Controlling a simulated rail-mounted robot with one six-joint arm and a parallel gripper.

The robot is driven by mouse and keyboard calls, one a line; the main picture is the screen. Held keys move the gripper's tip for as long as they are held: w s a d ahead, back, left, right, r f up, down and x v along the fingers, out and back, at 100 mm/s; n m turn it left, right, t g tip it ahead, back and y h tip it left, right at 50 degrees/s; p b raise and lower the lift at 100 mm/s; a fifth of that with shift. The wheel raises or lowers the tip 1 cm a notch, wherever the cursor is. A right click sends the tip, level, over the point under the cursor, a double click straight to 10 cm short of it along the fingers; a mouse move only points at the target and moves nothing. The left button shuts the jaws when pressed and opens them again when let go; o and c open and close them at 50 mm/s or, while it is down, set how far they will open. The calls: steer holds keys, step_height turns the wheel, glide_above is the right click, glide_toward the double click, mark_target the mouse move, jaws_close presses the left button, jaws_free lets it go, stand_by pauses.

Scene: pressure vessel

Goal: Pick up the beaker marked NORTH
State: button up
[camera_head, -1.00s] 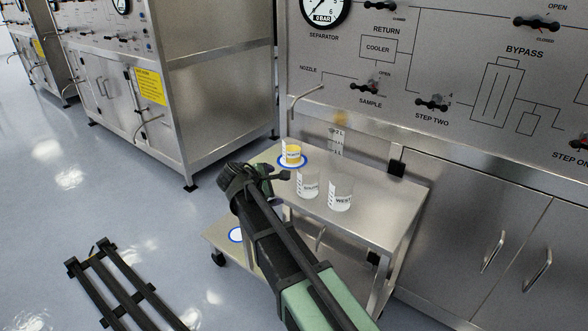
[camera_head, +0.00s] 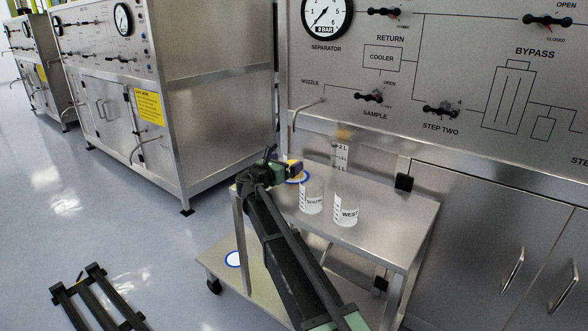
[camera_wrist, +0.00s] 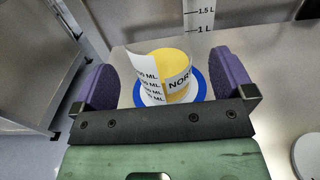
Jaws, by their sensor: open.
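The beaker marked NORTH (camera_wrist: 177,68) holds yellow contents and stands on a white disc with a blue ring (camera_wrist: 202,88) in the wrist view. Its label shows "NOR" and ML marks. My gripper (camera_wrist: 163,76) is open, with one purple finger on each side of the beaker and visible gaps between. In the head view my gripper (camera_head: 284,168) hides most of this beaker; only some yellow and part of the blue ring show. The beaker marked WEST (camera_head: 346,208) and another clear beaker (camera_head: 312,197), its label hard to read, stand nearer on the cart.
The steel cart top (camera_head: 385,220) is clear to the right of the beakers. A marked level scale (camera_head: 341,157) and a nozzle pipe (camera_head: 308,106) are behind it, on the panel side.

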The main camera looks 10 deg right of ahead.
mark_target(299, 154)
steer(key=x, duration=0.5)
steer(key=shift+w+f, duration=0.1)
steer(key=c, duration=1.1)
